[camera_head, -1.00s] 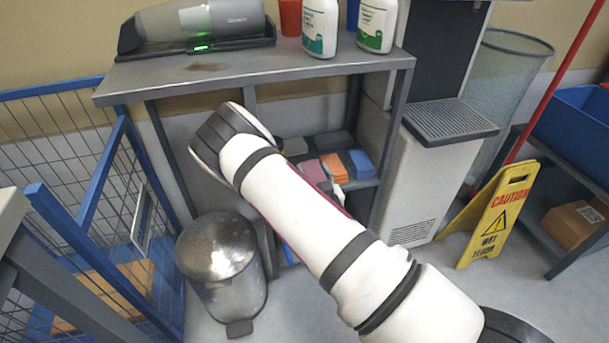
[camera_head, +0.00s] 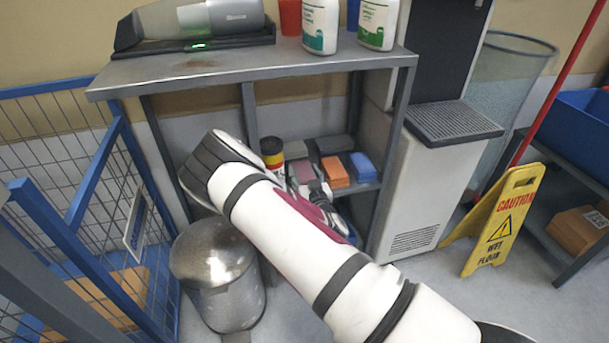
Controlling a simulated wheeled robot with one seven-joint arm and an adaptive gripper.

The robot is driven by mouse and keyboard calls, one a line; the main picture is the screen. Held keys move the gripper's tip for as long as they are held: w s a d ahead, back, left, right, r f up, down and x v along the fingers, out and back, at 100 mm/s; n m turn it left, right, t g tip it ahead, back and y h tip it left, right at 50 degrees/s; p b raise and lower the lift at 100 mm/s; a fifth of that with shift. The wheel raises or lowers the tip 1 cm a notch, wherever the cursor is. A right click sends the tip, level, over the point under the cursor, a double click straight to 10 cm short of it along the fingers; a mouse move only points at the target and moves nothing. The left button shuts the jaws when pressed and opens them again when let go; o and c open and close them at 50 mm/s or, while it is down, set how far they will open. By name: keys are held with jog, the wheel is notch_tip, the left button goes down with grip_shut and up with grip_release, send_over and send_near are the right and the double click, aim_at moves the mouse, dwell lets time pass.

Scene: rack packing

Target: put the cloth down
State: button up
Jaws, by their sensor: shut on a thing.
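My gripper (camera_head: 321,191) shows in part beyond my forearm, at the front of the shelf inside the grey workbench. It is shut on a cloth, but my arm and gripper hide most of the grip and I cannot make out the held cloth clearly. Folded cloths lie on the shelf around it: a pink one (camera_head: 302,171) just left of the gripper, an orange one (camera_head: 335,173) just right of it, a blue one (camera_head: 362,167) further right, and grey ones (camera_head: 296,149) behind. I cannot tell whether the held cloth touches the shelf.
A yellow-and-black can (camera_head: 271,147) stands left of the cloths. A metal bin (camera_head: 217,275), blue cage (camera_head: 70,230), white dispenser (camera_head: 425,190) and caution sign (camera_head: 499,222) flank the space.

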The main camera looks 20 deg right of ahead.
jog(key=shift+f, duration=0.2)
jog(key=o, duration=1.2)
jog(key=shift+o, duration=0.2)
jog(key=shift+r, duration=0.1)
